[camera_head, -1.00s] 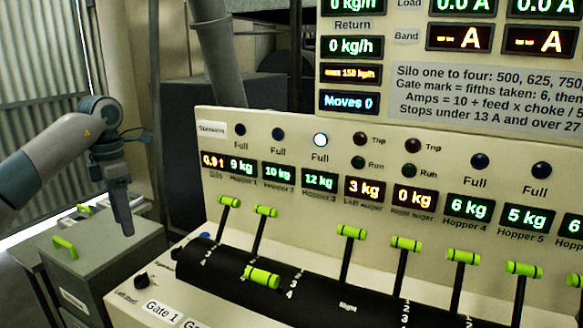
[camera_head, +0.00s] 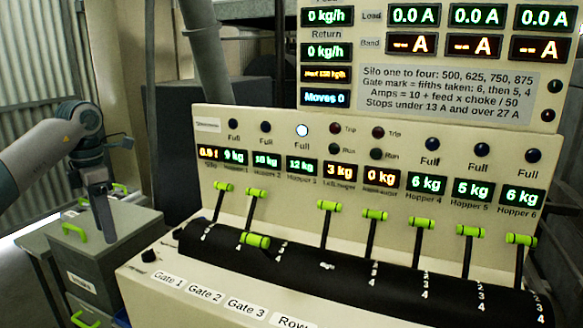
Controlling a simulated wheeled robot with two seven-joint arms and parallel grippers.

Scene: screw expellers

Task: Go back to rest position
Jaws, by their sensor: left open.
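My left gripper (camera_head: 103,222) hangs at the left side of the camera_head view, pointing down, open and empty. It is in front of the grey drawer cabinet (camera_head: 100,255) and left of the control panel (camera_head: 370,170), apart from the panel's levers. My right gripper is not in view. Several green-handled levers stand up from the black curved lever housing (camera_head: 330,280). One lever (camera_head: 255,240), second or third from the left, is pulled down towards the front; the others stand more upright.
The panel front carries labels (camera_head: 205,293) for Gate 1, Gate 2 and Gate 3. A sign board (camera_head: 440,90) with load displays rises behind. Green handles (camera_head: 74,231) stick out from the cabinet at left. A grey pipe (camera_head: 208,70) stands behind the panel.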

